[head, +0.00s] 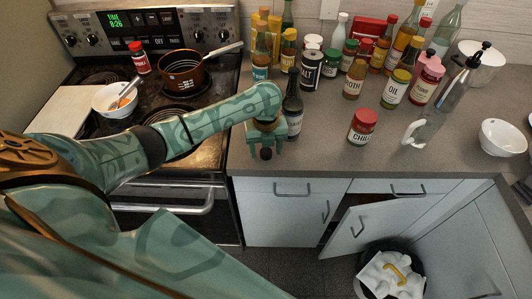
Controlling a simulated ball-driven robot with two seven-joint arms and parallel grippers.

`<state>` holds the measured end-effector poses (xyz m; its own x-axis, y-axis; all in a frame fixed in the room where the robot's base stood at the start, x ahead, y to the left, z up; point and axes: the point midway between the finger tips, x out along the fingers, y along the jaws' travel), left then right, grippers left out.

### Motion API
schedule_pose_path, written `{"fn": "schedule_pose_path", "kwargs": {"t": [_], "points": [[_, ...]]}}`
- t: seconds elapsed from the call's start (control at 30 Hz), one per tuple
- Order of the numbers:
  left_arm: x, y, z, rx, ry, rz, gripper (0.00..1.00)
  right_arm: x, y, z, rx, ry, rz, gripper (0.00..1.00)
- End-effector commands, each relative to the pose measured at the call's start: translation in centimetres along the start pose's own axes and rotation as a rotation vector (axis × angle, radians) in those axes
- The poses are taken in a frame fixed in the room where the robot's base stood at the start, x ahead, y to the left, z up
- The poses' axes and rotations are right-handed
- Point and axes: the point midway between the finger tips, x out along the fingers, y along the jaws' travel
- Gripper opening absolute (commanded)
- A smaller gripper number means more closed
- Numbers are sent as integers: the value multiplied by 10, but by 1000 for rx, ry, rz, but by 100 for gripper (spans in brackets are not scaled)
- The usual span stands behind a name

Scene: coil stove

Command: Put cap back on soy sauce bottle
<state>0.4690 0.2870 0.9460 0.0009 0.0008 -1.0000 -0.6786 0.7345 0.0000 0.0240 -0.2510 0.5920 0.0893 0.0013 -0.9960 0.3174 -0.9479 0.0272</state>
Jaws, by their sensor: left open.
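A dark, slim bottle (292,116) with a pale label stands upright near the front edge of the counter; it looks like the soy sauce bottle. Its neck is dark, and I cannot tell whether a cap sits on it. My left gripper (266,149) is open, pointing down just left of this bottle at the counter's front edge. A small dark round thing shows at its fingertips; I cannot tell whether it is the cap or part of the gripper. No separate cap is clearly visible. My right gripper is not in view.
A red-lidded chili jar (362,127) stands right of the bottle, with bare counter between. Several bottles and jars crowd behind. The stove (211,150) at left holds a copper pot (181,72) and a white bowl (116,99). A cabinet door (352,226) hangs open below.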

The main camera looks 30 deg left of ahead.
Motion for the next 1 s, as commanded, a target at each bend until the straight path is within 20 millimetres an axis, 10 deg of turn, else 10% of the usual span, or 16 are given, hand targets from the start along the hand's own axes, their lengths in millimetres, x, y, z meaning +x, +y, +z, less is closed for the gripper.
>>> {"fn": "schedule_pose_path", "kwargs": {"t": [0.1, 0.27, 0.73, 1.0], "points": [[0, 0, 0, 0, 0, 0, 55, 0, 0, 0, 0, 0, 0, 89], [0, 0, 0, 0, 0, 0, 11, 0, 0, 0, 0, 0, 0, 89], [-6, 0, 0, 0, 0, -1, 10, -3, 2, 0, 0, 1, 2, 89], [-45, -1, -6, 4, -2, -2, 10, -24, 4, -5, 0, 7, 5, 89]]}}
